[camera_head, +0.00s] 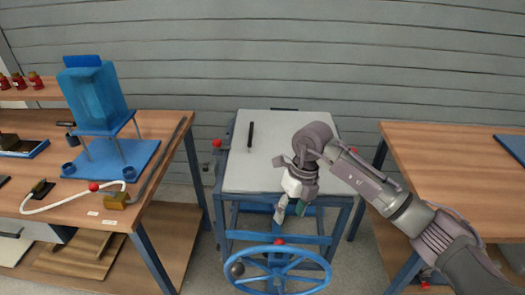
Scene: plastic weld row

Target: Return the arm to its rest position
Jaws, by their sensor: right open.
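My right arm comes in from the right edge of the head view and reaches to the middle. My right gripper (291,209) points down over the front edge of the grey-topped blue stand (215,184). Its jaws are open. My left gripper is not in view.
A blue handwheel (243,284) is below the gripper. A thin black piece (250,134) lies on the grey top. A wooden bench (168,128) at left bears a blue tank (94,95) on legs. Another wooden table (450,150) stands at right, beneath my arm.

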